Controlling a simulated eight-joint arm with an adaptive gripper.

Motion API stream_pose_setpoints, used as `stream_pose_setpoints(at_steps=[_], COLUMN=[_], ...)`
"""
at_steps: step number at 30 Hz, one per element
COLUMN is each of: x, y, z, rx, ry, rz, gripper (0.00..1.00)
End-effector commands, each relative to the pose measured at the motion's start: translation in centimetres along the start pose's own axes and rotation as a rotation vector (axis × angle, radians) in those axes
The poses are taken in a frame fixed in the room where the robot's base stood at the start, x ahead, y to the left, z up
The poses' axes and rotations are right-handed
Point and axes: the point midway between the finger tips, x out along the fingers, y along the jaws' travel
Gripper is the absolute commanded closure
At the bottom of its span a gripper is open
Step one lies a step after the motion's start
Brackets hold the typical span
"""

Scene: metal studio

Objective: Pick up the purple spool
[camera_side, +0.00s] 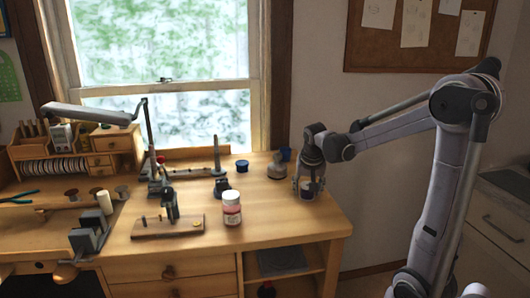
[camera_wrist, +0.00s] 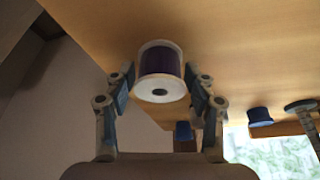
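The purple spool (camera_wrist: 162,62) has white end flanges and stands on the wooden workbench near its right end. In the wrist view it is between my gripper's (camera_wrist: 160,82) two fingers, with its holed white flange facing the camera. The fingers are spread on either side of it, with what look like narrow gaps. In the side view my gripper (camera_side: 308,184) points down over the spool (camera_side: 307,194), whose lower part shows between the fingers. The spool appears to rest on the bench.
A pink-and-white jar (camera_side: 232,208) stands further left. The bench's right edge (camera_side: 340,222) is close to my gripper. A lamp (camera_side: 95,112) and tools fill the left.

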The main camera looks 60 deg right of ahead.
Motion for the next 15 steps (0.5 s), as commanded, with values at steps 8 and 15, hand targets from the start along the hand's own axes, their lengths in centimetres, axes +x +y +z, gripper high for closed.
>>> stream_pose_setpoints(at_steps=[8,15], x=[-0.02,-0.21], y=[0.00,-0.01], z=[0.00,-0.08], rx=[0.000,0.000], ry=[0.000,0.000], rz=[0.000,0.000], gripper=[0.82,0.82])
